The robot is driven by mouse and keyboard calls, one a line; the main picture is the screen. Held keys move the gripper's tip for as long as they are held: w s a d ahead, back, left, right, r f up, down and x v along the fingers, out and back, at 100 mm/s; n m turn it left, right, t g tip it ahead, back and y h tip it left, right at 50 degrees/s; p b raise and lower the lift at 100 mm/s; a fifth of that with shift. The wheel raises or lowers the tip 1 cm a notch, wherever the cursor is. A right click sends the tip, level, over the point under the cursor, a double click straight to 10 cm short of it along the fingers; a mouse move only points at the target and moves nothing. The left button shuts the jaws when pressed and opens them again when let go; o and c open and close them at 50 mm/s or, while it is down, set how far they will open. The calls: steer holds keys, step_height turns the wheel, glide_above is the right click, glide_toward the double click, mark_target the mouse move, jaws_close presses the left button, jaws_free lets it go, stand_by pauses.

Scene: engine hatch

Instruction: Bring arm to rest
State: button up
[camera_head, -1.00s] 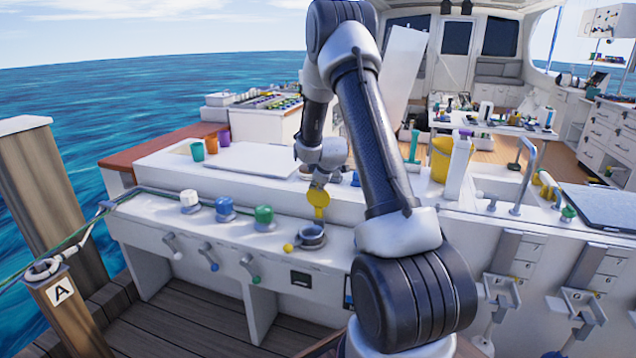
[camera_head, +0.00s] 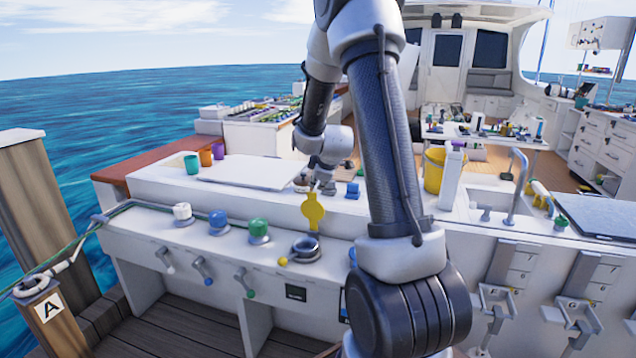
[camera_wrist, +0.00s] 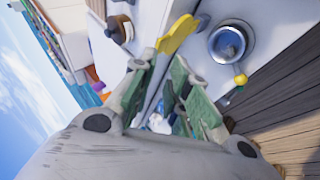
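My arm reaches over the white console, its upper joint cut off by the top edge of the head view. My gripper (camera_head: 322,182) is small and dark there, above and behind an upright yellow flap (camera_head: 313,211). In the wrist view my gripper (camera_wrist: 160,68) has two green-padded fingers with a gap between them. I see nothing clearly held. The yellow flap (camera_wrist: 177,36) shows just beyond the fingertips; whether they touch it I cannot tell. The flap stands at a round dark port (camera_head: 305,248), whose open ring (camera_wrist: 231,42) shows in the wrist view with a yellow ball beside it.
White, blue and green knobs (camera_head: 219,220) stand left of the port, with levers below. A flat white panel (camera_head: 255,172), several coloured cups (camera_head: 205,156) and a blue block (camera_head: 352,190) lie behind. A yellow bucket (camera_head: 434,170) and a tap (camera_head: 517,185) stand to the right.

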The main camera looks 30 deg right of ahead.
stand_by(0.3)
steer(key=s+a+f+m+g+y, duration=0.1)
steer(key=s+a+f+m+g, duration=0.15)
steer(key=s, duration=0.35)
steer(key=s+a+f+m+g+y, duration=0.1)
steer(key=s+a+m+g, duration=0.1)
steer(key=s+a+m, duration=0.3)
steer(key=s+a+r+m, duration=0.1)
steer(key=s+a+r, duration=0.3)
steer(key=s+r, duration=0.5)
steer(key=s+a+r, duration=0.5)
steer(key=s+r, duration=0.4)
steer(key=s, duration=0.6)
steer(key=shift+s+a+r+m+t+y, duration=0.15)
steer(key=shift+a+r+m+t+y, duration=0.1)
steer(key=shift+r+m+t+y, duration=0.1)
steer(key=shift+a, duration=0.1)
